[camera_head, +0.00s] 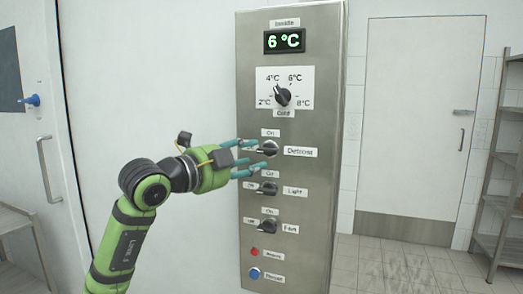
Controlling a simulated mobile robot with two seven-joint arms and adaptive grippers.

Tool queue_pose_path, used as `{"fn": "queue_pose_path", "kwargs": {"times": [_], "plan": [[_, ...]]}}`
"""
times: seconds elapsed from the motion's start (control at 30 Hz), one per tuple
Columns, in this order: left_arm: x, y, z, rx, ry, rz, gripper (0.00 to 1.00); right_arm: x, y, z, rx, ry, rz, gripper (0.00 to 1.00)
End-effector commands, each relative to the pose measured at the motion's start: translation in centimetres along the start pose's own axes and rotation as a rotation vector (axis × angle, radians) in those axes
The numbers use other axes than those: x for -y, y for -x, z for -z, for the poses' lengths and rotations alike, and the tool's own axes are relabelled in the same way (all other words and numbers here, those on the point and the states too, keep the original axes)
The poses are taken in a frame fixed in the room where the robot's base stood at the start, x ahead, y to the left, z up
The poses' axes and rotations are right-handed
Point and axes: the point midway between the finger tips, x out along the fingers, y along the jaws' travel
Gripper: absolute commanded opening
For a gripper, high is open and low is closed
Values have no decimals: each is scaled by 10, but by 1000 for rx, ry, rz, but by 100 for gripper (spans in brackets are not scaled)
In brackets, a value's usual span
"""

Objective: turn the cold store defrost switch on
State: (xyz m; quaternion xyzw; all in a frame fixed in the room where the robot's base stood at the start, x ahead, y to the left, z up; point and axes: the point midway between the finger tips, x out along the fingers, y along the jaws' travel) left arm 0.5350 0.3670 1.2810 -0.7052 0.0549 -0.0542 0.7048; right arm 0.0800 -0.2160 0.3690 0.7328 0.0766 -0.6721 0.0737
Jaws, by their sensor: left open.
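The defrost switch (267,149) is a dark rotary knob on a steel control panel (325,120), with a "Defrost" label to its right and an "On" label above it. The gripper partly covers its left side, so its exact setting is hard to tell. My left gripper (258,157) is open, its teal fingers at the knob, one above and one below. I cannot tell whether they touch it. My right gripper is not in view.
Above are a green 6 °C display (285,40) and a temperature dial (282,97). Below are the light switch (267,188), the fan switch (267,227), a red button (254,252) and a blue button (254,274). A metal shelf (503,160) stands at the right.

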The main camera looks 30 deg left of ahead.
Motion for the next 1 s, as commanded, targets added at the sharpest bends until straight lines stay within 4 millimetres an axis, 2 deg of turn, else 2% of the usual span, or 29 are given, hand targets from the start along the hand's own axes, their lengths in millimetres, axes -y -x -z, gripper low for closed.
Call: {"fn": "queue_pose_path", "kwargs": {"times": [0.03, 0.23, 0.6, 0.67, 0.7, 0.73, 1.0], "plan": [[4, -9, 0, -1, 4, -1, 44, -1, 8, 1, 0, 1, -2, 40], [2, -33, 0, -2, 1, 0, 44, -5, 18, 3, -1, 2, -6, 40], [0, -40, 0, -2, -1, 0, 44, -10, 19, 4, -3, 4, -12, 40], [0, -40, 0, -2, -1, 0, 20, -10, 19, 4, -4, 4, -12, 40], [0, -40, 0, -2, -1, 0, 4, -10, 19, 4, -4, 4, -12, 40], [0, -40, 1, -2, -1, 0, 0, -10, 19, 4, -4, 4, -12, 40], [0, -40, 1, -2, -6, -1, 0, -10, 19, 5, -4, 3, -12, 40]]}}
